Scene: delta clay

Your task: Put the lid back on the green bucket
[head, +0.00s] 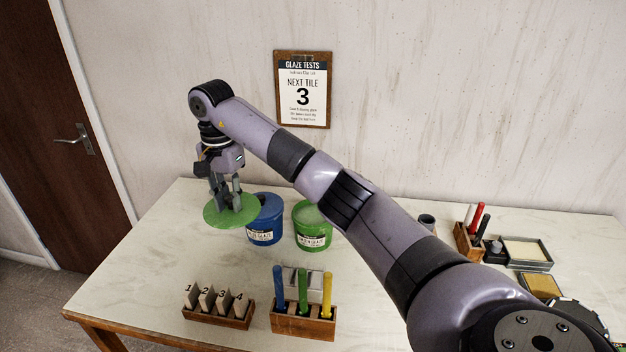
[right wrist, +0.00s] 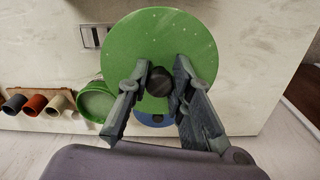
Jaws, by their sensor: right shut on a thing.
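The round green lid (head: 216,217) is held flat, left of the blue bucket (head: 264,232) in the head view, and overlaps that bucket's left edge. My right gripper (head: 227,204) is shut on the lid's dark knob. In the right wrist view the fingers (right wrist: 160,85) stand either side of the knob, with the lid (right wrist: 180,35) beyond them, hiding most of the blue bucket (right wrist: 153,120). The green bucket (head: 312,237) stands uncovered to the right of the blue one; its open top also shows in the right wrist view (right wrist: 96,101). My left gripper is out of view.
A rack of numbered tiles (head: 217,311) and a wooden holder (head: 303,325) with blue, green and yellow sticks stand at the front. A wooden box (head: 466,243), a small cup (head: 427,222) and trays (head: 526,254) lie right. The table's left part (head: 150,262) is clear.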

